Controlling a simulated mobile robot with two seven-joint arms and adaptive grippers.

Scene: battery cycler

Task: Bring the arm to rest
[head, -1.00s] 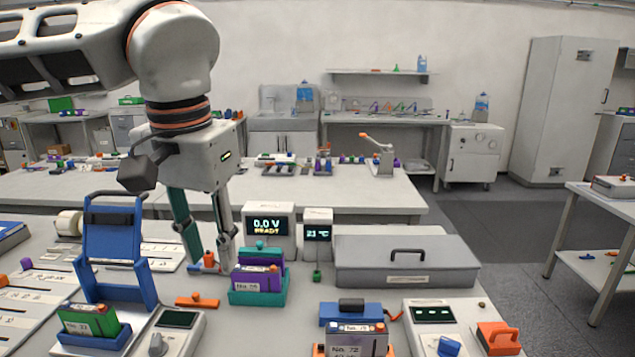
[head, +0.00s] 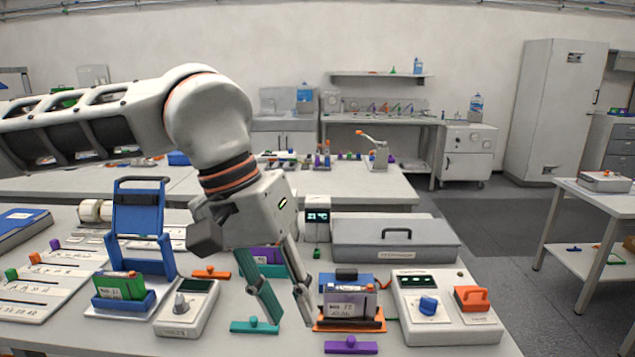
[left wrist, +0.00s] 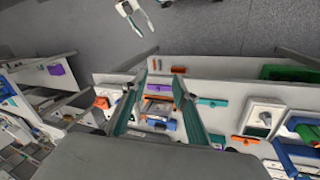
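My left gripper (head: 290,318) hangs over the front bench in the head view, fingers pointing down. Its fingers are spread with nothing between them. It is just left of a grey battery pack (head: 347,306) in an orange holder (head: 350,325) and hides much of a purple pack (head: 264,254) behind it. In the left wrist view the two teal-padded fingers (left wrist: 157,105) stand apart above the bench items. My right gripper is not in the head view; a pale gripper (left wrist: 140,20) with parted fingers shows at the top of the left wrist view, over the floor.
A green pack (head: 120,285) sits by a blue stand (head: 140,220) on the left. A grey case (head: 395,240) and a control box with a blue knob (head: 428,306) are on the right. Loose teal (head: 255,327) and purple (head: 350,346) pieces lie at the front.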

